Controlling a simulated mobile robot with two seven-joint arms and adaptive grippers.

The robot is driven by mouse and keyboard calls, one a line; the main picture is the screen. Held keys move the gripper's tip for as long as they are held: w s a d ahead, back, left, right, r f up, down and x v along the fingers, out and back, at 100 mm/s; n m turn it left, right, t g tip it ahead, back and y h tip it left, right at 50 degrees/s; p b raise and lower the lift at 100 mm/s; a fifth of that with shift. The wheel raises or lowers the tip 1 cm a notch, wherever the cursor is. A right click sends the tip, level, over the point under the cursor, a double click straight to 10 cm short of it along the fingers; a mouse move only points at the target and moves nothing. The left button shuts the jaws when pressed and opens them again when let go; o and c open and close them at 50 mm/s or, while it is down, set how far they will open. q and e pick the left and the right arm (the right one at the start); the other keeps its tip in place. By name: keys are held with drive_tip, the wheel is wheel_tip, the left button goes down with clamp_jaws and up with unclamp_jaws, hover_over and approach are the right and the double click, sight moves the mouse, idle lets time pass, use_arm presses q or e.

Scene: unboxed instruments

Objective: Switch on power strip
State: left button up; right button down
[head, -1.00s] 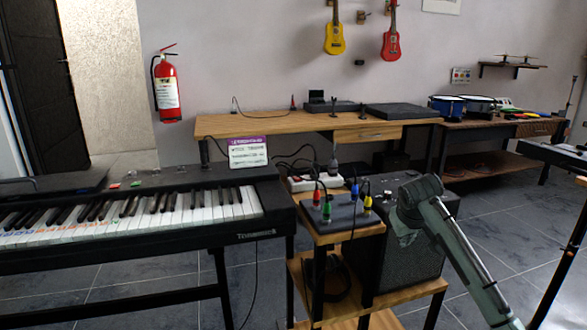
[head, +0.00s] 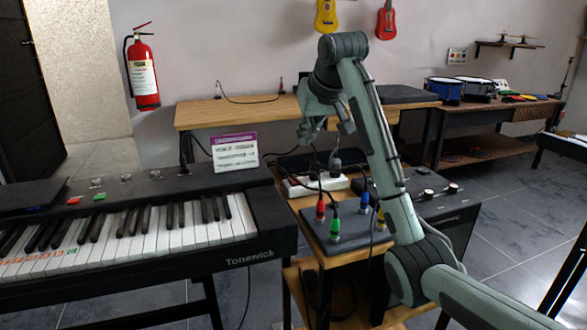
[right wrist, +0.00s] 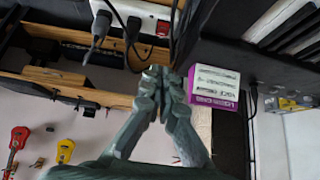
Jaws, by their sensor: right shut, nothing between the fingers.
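The white power strip (head: 316,184) lies on the small wooden stand between the keyboard and the amplifier, with plugs and cables in it. In the right wrist view the strip (right wrist: 135,14) is at the top, with dark plugs in it and a red switch (right wrist: 163,28) near its end. My right gripper (head: 309,138) is above and behind the strip in the head view. In the wrist view the right gripper (right wrist: 158,72) has its fingers together, empty, just below the strip's red switch in the picture; contact cannot be told. My left gripper is not in view.
A pedal box with coloured plugs (head: 345,222) sits in front of the strip. The keyboard (head: 140,225) with a purple-and-white card (head: 235,153) stands left. The black amplifier (head: 440,230) stands right, and a wooden table (head: 235,113) behind. Cables hang around the strip.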

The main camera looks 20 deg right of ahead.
hover_over(294, 180)
drive_tip(key=s, duration=0.3)
drive_tip(key=f, duration=0.7)
drive_tip(key=shift+w+f+p, duration=0.25)
drive_tip(key=shift+p, duration=0.05)
wheel_tip(294, 180, down, 3)
drive_tip(key=shift+w+r, duration=0.1)
drive_tip(key=shift+r, duration=0.05)
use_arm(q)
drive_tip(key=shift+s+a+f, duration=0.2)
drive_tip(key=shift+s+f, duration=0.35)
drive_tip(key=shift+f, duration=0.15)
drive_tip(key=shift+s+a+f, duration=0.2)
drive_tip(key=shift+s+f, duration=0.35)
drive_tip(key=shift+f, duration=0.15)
use_arm(e)
drive_tip(key=shift+d+f, duration=0.1)
drive_tip(key=shift+f, duration=0.75)
